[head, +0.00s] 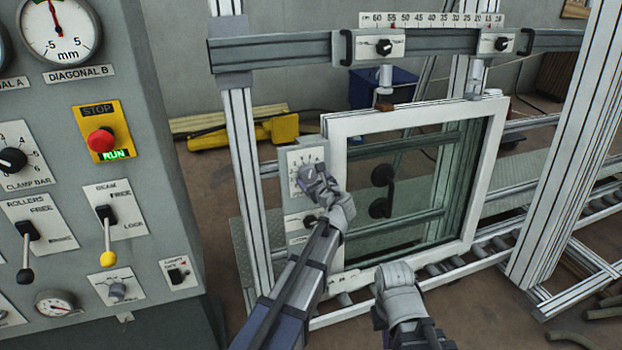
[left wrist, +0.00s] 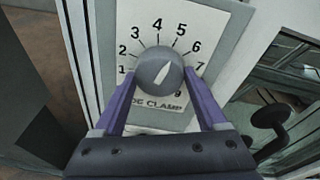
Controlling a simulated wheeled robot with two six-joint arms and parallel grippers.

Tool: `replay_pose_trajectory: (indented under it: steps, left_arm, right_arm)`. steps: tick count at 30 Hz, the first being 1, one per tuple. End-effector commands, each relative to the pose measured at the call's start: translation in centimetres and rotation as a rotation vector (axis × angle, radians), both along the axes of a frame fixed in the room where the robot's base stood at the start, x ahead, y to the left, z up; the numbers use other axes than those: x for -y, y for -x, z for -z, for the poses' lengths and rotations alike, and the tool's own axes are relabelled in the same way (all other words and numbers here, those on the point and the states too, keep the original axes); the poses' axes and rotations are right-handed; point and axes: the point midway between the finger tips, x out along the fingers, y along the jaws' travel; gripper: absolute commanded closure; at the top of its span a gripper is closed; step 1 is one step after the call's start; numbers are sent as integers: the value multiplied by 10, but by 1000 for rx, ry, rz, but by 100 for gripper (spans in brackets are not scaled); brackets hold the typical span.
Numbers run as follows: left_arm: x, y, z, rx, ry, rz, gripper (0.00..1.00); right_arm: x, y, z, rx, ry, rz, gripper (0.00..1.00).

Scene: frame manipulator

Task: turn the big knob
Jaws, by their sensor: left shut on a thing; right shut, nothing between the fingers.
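A round grey knob (left wrist: 160,73) sits on a white plate (left wrist: 205,25) numbered around it, with a label partly hidden that ends in "CLAMP". Its white pointer mark slants up and to the right, with its narrow end roughly toward the 5. In the left wrist view the two purple fingers of my left gripper (left wrist: 160,88) are on either side of the knob, closed on it. In the head view my left gripper (head: 316,180) covers most of the knob, at the plate (head: 306,158) left of the white-framed window. My right gripper (head: 397,275) is shut and empty, low in front of the frame.
The white window frame (head: 339,190) stands on rollers just right of the plate. A smaller plate with a black knob (head: 310,219) is below. A control panel (head: 150,50) with levers and a red stop button (head: 101,139) is at the left. An upright post (head: 247,190) stands beside the plate.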

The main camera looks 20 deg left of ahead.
Motion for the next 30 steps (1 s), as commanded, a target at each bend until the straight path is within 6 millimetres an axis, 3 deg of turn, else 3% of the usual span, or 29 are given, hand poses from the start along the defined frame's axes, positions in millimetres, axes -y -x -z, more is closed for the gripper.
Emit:
replay_pose_trajectory:
  steps: [2,3,9,20,30]
  left_arm:
    - [0,1,1,-1,4,-2,81]
    - [0,1,1,-1,4,-2,21]
    - [0,1,1,0,2,-1,0]
    - [3,5,-2,0,1,0,0]
    - [28,43,-14,1,2,1,0]
  right_arm:
    - [0,0,0,0,0,0,100]
    - [0,0,0,0,0,0,100]
    - [0,0,0,0,0,0,100]
    - [0,0,-2,0,0,0,100]
    - [0,0,-14,0,0,0,100]
